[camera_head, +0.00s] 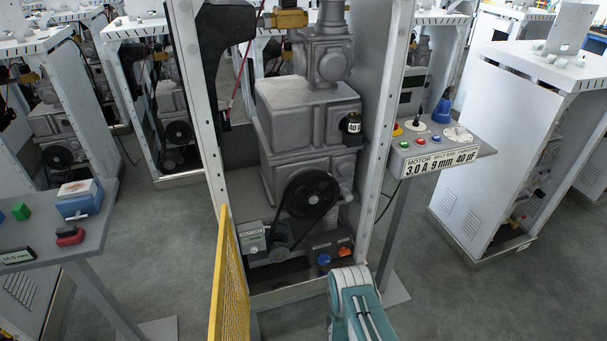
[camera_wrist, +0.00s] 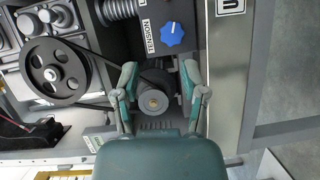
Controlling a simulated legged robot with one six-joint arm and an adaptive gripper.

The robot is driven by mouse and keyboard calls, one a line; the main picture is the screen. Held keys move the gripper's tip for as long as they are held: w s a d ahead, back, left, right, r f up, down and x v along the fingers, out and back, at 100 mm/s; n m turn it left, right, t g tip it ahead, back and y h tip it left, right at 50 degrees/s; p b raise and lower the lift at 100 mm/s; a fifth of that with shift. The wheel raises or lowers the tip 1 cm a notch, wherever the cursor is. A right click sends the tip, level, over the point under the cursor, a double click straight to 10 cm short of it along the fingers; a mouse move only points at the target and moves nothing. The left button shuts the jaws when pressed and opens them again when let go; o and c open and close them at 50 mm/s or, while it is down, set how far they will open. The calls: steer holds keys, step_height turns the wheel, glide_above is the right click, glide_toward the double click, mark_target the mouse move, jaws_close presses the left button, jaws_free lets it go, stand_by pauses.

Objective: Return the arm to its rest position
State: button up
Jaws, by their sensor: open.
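My teal arm (camera_head: 358,305) reaches up from the bottom edge in the head view, in front of the open dispenser frame (camera_head: 387,130). In the wrist view, my gripper (camera_wrist: 159,72) has its two teal fingers spread apart with nothing held between them. A small motor pulley (camera_wrist: 152,101) shows between the fingers; whether they touch it cannot be told. A black belt runs from it to a large black pulley (camera_wrist: 56,72) at the left. A blue knob (camera_wrist: 171,35) labelled TENSION is above the fingers. The fingertips cannot be made out in the head view.
A yellow mesh guard (camera_head: 230,280) stands left of my arm. A small console (camera_head: 440,150) with buttons is at the right, and another panel (camera_head: 65,230) at the left. More dispenser frames stand behind and right (camera_head: 495,140). Grey floor is clear at the lower right.

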steer(key=w+r+m+g, duration=0.1)
steer(key=w+r+m, duration=0.1)
steer(key=w+r, duration=0.75)
step_height(320, 180, up, 29)
steer(key=m+g+y, duration=0.1)
steer(key=m+g, duration=0.3)
steer(key=m, duration=0.2)
steer(key=s+d+r+m+g, duration=0.1)
steer(key=s+r+m+g, duration=0.2)
steer(key=s+r, duration=1.15)
steer(key=s+d+r+m+g, duration=0.1)
steer(key=s+m, duration=0.1)
steer(key=s, duration=1)
steer(key=s+d+r+m+g, duration=0.1)
steer(key=s+r+m+g, duration=0.1)
steer(key=s, duration=1)
steer(key=shift+d+r+m+g, duration=0.2)
steer(key=shift+r+m+g, duration=0.1)
steer(key=shift+m, duration=0.2)
